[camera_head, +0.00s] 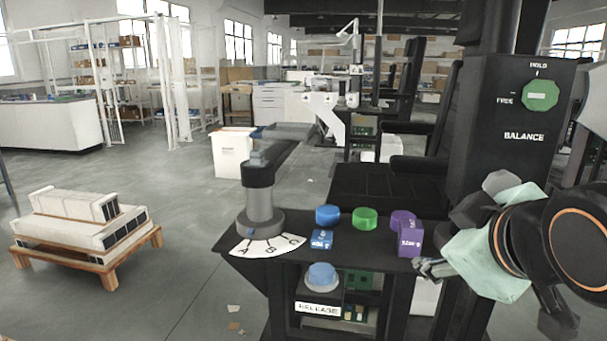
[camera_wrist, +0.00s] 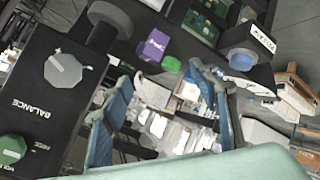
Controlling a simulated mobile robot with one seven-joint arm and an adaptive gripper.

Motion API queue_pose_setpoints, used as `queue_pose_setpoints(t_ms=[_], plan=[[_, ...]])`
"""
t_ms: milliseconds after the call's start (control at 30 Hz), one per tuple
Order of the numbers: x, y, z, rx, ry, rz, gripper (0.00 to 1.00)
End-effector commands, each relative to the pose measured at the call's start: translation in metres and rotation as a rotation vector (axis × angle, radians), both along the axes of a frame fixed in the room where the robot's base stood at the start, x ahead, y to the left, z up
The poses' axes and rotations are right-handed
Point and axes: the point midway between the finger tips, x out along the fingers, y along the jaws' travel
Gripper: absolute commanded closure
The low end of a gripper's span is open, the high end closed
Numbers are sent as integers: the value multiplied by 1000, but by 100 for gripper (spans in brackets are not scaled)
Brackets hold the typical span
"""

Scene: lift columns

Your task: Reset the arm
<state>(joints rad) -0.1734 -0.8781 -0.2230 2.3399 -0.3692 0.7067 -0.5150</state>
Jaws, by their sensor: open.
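A grey jointed arm on a round post (camera_head: 260,200) stands at the left of the black table, above a white dial plate (camera_head: 268,246) lettered A, B and C. Its upper link (camera_head: 285,148) reaches up and right. My gripper (camera_head: 428,268) is open and empty, at the table's right front edge by the purple box (camera_head: 410,238). In the wrist view its two blue fingers stand apart (camera_wrist: 160,78), with the purple box (camera_wrist: 153,47) and a green piece (camera_wrist: 171,65) beyond them.
Blue (camera_head: 327,215), green (camera_head: 365,218) and purple (camera_head: 402,217) round pieces and a blue box (camera_head: 321,239) are on the table. A blue RELEASE button (camera_head: 321,275) sits below. A BALANCE column with a green knob (camera_head: 540,95) stands right. Floor left is clear around a pallet (camera_head: 75,250).

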Motion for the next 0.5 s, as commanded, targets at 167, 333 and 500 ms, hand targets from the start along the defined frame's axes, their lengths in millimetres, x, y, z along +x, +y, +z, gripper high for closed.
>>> queue_pose_setpoints(t_ms=[167,333,500], plan=[[-38,61,-117,389,311,-287,45],[-60,85,-111,540,426,-435,45],[-60,85,-66,538,424,-432,45]])
